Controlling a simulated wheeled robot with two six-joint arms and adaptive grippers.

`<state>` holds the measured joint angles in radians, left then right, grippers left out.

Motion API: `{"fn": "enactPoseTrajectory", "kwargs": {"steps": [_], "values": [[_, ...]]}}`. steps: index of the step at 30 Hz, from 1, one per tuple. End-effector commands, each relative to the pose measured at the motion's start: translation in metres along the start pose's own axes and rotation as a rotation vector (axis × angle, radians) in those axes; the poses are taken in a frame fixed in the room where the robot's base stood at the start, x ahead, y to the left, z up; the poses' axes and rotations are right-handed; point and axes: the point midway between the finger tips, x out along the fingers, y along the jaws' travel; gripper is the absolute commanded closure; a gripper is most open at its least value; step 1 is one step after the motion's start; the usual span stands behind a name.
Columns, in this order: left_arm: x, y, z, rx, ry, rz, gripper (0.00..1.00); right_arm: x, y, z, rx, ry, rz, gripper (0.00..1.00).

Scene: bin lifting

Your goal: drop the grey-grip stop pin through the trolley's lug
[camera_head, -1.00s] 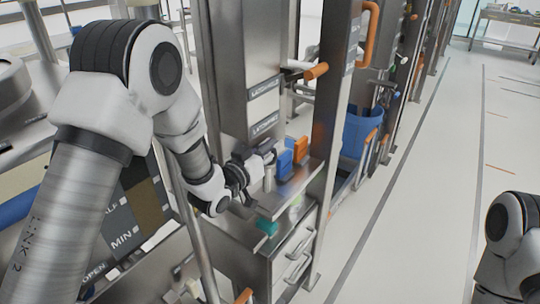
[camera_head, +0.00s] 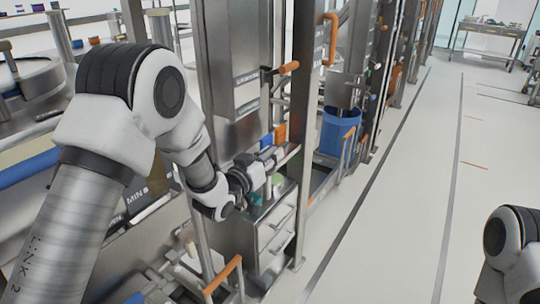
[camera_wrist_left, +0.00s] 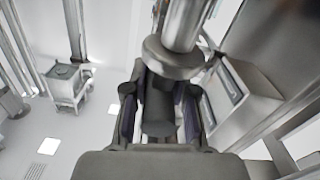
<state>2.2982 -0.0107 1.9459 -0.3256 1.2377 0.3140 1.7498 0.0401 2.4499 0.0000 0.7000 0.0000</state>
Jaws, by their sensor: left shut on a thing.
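My left gripper (camera_head: 270,162) is over the low steel cabinet, and at this size its fingertips are hard to make out in the head view. In the left wrist view the gripper (camera_wrist_left: 160,108) has a finger on each side of a grey grip (camera_wrist_left: 158,122), and is shut on it. A shiny metal collar and cylinder (camera_wrist_left: 176,55) show just beyond the grip, in line with it; they look like part of the stop pin. The trolley's lug cannot be made out. My right gripper is out of view; only part of its arm shows at lower right.
An orange block (camera_head: 280,133) and a blue block (camera_head: 267,142) stand behind the left gripper. A green round thing (camera_head: 277,178) is close below it. A steel post (camera_head: 303,120) rises at right. A blue bin (camera_head: 338,130) stands beyond. An orange-handled frame (camera_head: 224,275) is at lower left.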

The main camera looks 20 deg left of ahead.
Motion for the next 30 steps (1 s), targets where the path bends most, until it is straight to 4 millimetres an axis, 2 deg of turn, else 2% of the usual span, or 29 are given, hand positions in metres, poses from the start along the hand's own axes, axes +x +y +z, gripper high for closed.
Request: {"fn": "enactPoseTrajectory", "kwargs": {"steps": [8,30], "values": [[0.000,0.001,-0.003,0.000,0.001,0.000,1.00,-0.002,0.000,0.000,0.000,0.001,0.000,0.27],[0.000,0.009,-0.046,0.000,0.002,0.001,1.00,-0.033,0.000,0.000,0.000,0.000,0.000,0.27]]}}
